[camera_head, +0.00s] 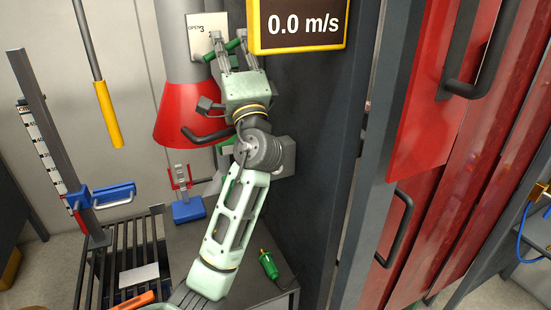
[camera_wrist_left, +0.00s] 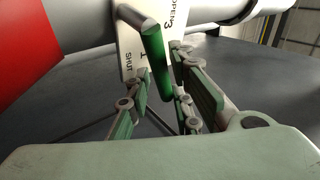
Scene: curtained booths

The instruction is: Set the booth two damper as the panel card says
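The damper is on the grey duct (camera_head: 183,50) above the red hood (camera_head: 185,122). Its white plate (camera_head: 197,36) carries OPEN and 3; in the left wrist view the plate (camera_wrist_left: 133,64) also shows 1 and SHUT. The green damper handle (camera_wrist_left: 153,50) stands out in front of the plate. I cannot tell which mark it points at. My left gripper (camera_head: 230,58) is raised to the plate. In the left wrist view its fingers (camera_wrist_left: 172,95) are apart, with the handle's lower end between them. I cannot tell if either touches it. My right gripper is out of view.
A yellow-framed display (camera_head: 298,24) reads 0.0 m/s, just right of the gripper. A dark partition and red curtain (camera_head: 480,180) stand at right. Below are a blue-based stand (camera_head: 188,210), a green tool (camera_head: 268,264) and a grate with a white card (camera_head: 139,275).

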